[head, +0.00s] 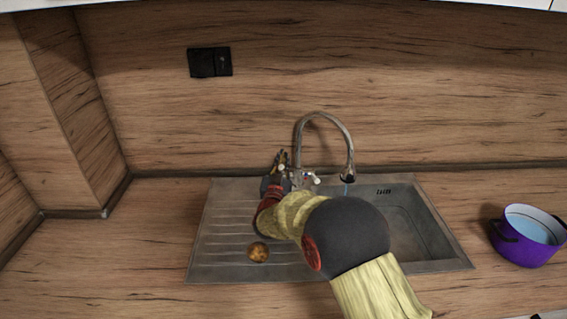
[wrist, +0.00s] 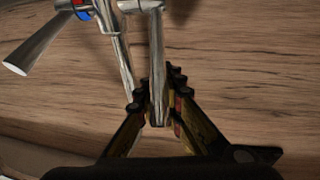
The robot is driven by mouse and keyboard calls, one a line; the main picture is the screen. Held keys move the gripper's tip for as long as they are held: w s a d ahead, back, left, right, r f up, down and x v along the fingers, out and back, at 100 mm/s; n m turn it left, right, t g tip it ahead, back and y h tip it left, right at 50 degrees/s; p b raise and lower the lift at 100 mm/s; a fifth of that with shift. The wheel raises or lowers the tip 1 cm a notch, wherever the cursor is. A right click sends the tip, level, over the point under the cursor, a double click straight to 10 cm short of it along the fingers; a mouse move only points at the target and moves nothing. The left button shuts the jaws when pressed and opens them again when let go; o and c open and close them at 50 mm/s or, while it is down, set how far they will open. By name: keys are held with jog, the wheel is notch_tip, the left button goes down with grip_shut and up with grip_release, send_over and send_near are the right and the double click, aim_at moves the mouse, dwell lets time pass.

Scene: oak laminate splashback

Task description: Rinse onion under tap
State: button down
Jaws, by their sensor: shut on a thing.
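The round golden-brown onion (head: 259,252) lies on the ribbed drainboard, left of the basin. The chrome tap (head: 299,140) stands at the back of the sink (head: 425,262), its curved spout ending over the basin. A faint bluish streak shows below the spout, perhaps water. My gripper (head: 281,160) is at the tap's base, away from the onion. In the wrist view my gripper (wrist: 158,92) is shut on a chrome tap lever (wrist: 157,55), which runs down between the fingers. My arm hides part of the sink and basin.
A purple pot (head: 525,248) with a pale bluish inside stands on the counter right of the sink. A wooden splashback rises close behind the tap, with a black socket (head: 209,62) on it. The counter (head: 130,260) left of the sink is clear.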

jog(key=c, duration=1.9)
grip_release()
notch_tip(320, 180, up, 10)
jog(key=s+d+r+n+g+y+p, duration=0.1)
jog(key=s+d+r+n+g+y, duration=0.15)
jog(key=s, duration=0.65)
jog(key=s+d+r+n+g+y+p, duration=0.1)
jog(key=s+d+r+g+y, duration=0.2)
jog(key=s, duration=0.5)
jog(key=s+d+f+g, duration=0.2)
jog(key=s+d+f, duration=0.1)
jog(key=s, duration=0.9)
jog(key=s+d+f+g+h, duration=0.1)
jog(key=s+d+f+g, duration=0.2)
jog(key=s, duration=0.9)
jog(key=s+d+f+g, duration=0.3)
jog(key=s+d+f, duration=0.1)
jog(key=s, duration=0.7)
jog(key=shift+s+d+m+h+p, duration=0.3)
jog(key=shift+s+m+h+p, duration=0.05)
jog(key=shift+s+p, duration=0.1)
